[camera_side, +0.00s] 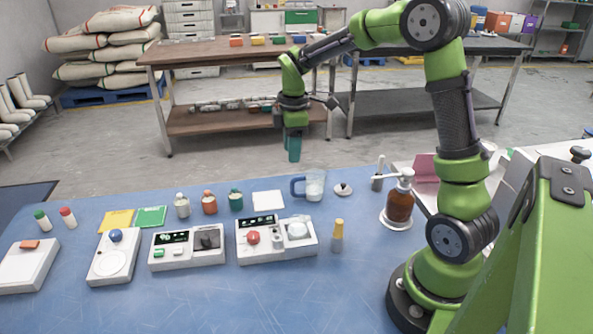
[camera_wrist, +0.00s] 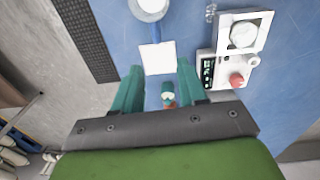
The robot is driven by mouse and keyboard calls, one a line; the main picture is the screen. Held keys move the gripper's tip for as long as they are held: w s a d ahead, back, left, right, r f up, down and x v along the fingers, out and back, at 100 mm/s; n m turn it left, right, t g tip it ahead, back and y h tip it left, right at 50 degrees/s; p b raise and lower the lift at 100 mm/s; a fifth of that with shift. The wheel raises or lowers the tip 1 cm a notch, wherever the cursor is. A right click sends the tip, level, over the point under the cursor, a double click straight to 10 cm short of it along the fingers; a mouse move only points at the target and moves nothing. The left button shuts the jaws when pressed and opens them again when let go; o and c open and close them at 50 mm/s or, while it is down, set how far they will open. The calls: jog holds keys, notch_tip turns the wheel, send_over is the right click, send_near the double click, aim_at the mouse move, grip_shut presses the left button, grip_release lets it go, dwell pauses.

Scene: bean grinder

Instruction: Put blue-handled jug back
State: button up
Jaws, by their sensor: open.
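The blue-handled jug (camera_side: 316,186) stands upright on the blue table in the side view, clear-walled, with its blue handle toward the left. In the wrist view the jug (camera_wrist: 151,7) is at the top edge, partly cut off, seen from above. A white square pad (camera_side: 268,201) lies just left of the jug; it also shows in the wrist view (camera_wrist: 157,58), below the jug. My gripper (camera_side: 294,155) hangs in the air above the table, pointing down, apart from the jug. In the wrist view its teal fingers (camera_wrist: 160,85) are spread and empty.
A white machine with a red knob (camera_side: 253,238) stands in front of the pad. Teal (camera_side: 236,200) and orange (camera_side: 209,203) bottles stand left of it. A small lid-like item (camera_side: 343,189) and an amber bottle (camera_side: 399,206) are to the jug's right.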

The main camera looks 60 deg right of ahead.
jog(key=s+a+r+m+t+y, duration=0.1)
jog(key=s+a+r+m+t, duration=0.2)
jog(key=s+a+m, duration=0.3)
jog(key=s+a+r+m+t+y, duration=0.1)
jog(key=s+a+r+m+t, duration=0.2)
jog(key=s+a+r+m, duration=0.3)
jog(key=s+a+m, duration=0.1)
jog(key=s+a, duration=0.1)
jog(key=s, duration=0.3)
jog(key=shift+a+r+m+t, duration=0.3)
jog(key=shift+a+t, duration=0.1)
